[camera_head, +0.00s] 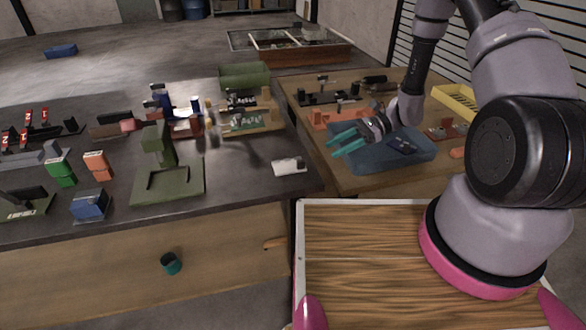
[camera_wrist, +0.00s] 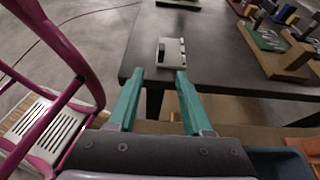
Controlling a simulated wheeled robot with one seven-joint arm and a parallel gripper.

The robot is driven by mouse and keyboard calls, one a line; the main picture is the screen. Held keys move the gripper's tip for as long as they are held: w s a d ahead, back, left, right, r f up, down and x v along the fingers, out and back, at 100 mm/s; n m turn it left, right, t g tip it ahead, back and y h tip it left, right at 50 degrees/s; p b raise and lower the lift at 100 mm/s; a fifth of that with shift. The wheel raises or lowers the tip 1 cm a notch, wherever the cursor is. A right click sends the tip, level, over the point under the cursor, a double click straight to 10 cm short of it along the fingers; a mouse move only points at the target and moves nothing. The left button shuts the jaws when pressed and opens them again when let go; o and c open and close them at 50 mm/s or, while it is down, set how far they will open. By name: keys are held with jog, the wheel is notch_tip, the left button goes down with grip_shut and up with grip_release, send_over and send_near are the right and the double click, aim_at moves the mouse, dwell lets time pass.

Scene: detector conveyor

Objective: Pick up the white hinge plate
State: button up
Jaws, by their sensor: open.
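The white hinge plate (camera_head: 289,167) lies flat on the dark table top near its right front corner in the head view. In the wrist view the white hinge plate (camera_wrist: 171,53) lies ahead of the fingertips, near the table's edge. My gripper (camera_head: 339,144) has teal fingers and is to the right of the plate, over the neighbouring wooden table. In the wrist view my gripper (camera_wrist: 158,76) is open, with nothing between its fingers. The plate is apart from the fingers.
A green stand (camera_head: 168,183) is left of the plate. A blue tray (camera_head: 412,158) lies below my gripper on the wooden table (camera_head: 350,182). A fixture board (camera_head: 262,128) stands behind the plate. The dark surface around the plate is clear.

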aim_at(304, 160)
jog(key=shift+x, duration=5.45)
jog(key=shift+a+r, duration=0.1)
jog(key=shift+r, duration=0.1)
grip_shut()
